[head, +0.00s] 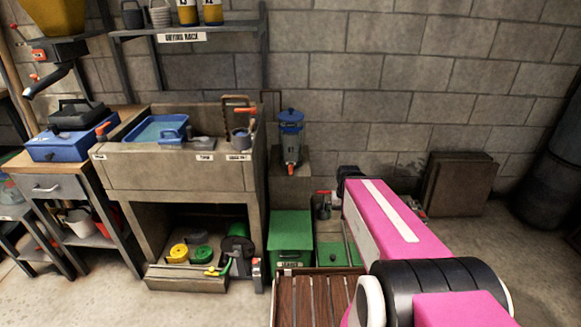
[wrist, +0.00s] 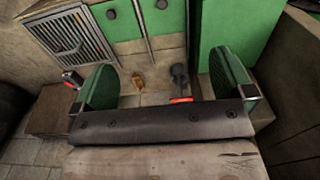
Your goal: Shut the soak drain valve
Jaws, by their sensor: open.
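In the wrist view, my gripper (wrist: 165,84) is open, its two green-faced fingers spread wide with no object held. A dark upright fitting with a red-orange end (wrist: 181,98) shows between the fingers, nearer the right one; its lower part is hidden by the gripper body. It may be the soak drain valve, but no label on it is readable. In the head view, a grey fitting with a red top (head: 324,204) stands beside my pink arm, which hides my gripper.
A green bin labelled LEAVES (head: 291,236) stands left of my arm, behind a slatted wooden surface (head: 318,298). A stone sink (head: 175,172) holds a blue tray (head: 161,130). A blue-topped canister (head: 291,137) stands near the wall. A floor grate (wrist: 72,42) shows in the wrist view.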

